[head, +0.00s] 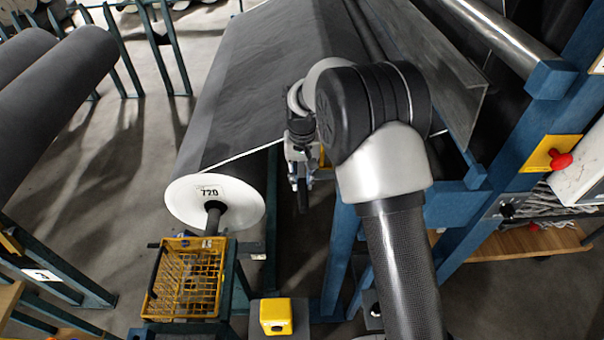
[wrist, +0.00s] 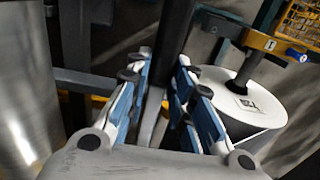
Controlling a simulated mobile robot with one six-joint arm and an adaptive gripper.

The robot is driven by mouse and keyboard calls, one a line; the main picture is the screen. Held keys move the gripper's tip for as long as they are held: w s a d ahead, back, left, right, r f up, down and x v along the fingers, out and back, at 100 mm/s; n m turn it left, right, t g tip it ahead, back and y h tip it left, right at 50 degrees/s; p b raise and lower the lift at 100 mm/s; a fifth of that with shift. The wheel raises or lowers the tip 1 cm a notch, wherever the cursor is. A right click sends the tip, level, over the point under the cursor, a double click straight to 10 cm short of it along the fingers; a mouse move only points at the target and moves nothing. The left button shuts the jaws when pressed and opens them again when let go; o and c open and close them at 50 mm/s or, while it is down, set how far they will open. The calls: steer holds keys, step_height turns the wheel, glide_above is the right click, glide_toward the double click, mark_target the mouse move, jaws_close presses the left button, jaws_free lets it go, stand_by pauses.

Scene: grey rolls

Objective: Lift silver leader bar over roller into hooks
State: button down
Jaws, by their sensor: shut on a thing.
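My gripper (head: 301,178) hangs beside the near edge of the dark sheet, right of the roll marked 720 (head: 190,205). In the wrist view my gripper (wrist: 157,85) has its blue-padded fingers closed about a narrow grey bar (wrist: 151,118), which looks like the leader bar. Most of the bar is hidden by the fingers and my arm. A smooth silver roller (head: 485,30) lies at the upper right, and a silver cylinder (wrist: 22,95) fills the left of the wrist view. I cannot make out the hooks.
A yellow wire basket (head: 184,285) and a yellow box (head: 276,316) stand in front of the roll. Blue frame posts (head: 343,250) rise close to the right of my gripper. Other grey rolls (head: 60,85) lie on racks at left, with open floor between.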

steer(key=shift+w+f, duration=0.1)
steer(key=shift+f, duration=0.05)
steer(key=c, duration=1.3)
jaws_free()
steer(key=shift+f, duration=0.1)
step_height(320, 180, up, 12)
steer(key=shift+r, duration=0.1)
